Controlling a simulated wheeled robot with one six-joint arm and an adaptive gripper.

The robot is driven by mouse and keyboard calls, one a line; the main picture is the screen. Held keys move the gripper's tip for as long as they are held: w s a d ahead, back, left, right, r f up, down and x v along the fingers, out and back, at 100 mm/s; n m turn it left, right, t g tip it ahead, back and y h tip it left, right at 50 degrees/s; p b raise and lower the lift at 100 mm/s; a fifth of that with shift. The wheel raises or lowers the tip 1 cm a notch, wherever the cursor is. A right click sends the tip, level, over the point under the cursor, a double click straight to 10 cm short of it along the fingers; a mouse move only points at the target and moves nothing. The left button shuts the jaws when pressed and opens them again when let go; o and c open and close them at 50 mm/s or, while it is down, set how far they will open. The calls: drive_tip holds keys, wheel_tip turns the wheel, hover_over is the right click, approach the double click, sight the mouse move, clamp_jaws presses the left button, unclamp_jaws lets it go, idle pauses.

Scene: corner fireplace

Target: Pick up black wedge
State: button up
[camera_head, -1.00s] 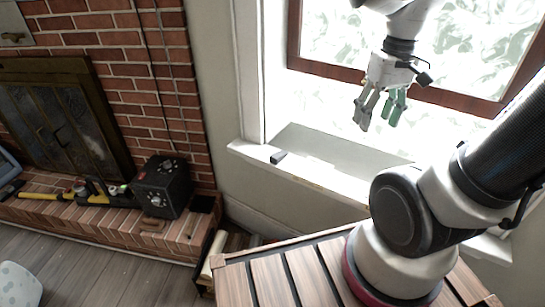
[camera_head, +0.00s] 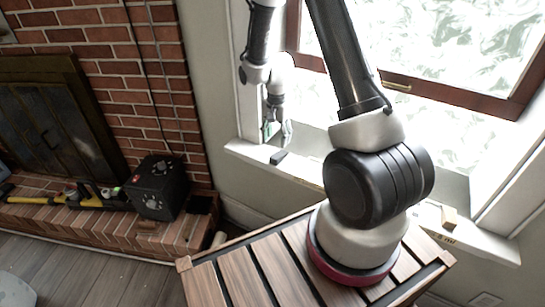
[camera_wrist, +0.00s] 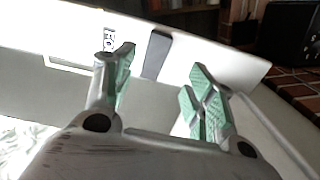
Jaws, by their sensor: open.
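The black wedge (camera_head: 279,157) lies on the white window sill, near its left end. In the wrist view the black wedge (camera_wrist: 157,54) shows as a dark block beyond and between my fingertips. My gripper (camera_head: 277,133) is open and empty, pointing down just above and behind the wedge in the head view. In the wrist view my gripper (camera_wrist: 160,88) has its green-padded fingers spread apart, with the wedge nearer the left finger. I see no contact with the wedge.
The white sill (camera_head: 305,172) runs below the window. A slatted wooden top (camera_head: 240,275) is in front. A black box (camera_head: 157,187) and a yellow tool (camera_head: 90,201) rest on the brick hearth at left.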

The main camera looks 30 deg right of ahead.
sight(278, 155)
drive_tip(key=f, duration=0.7)
drive_tip(key=shift+s+d+f, duration=0.15)
drive_tip(key=shift+d+f, duration=0.15)
drive_tip(key=shift+f, duration=0.05)
drive_tip(key=c, duration=1)
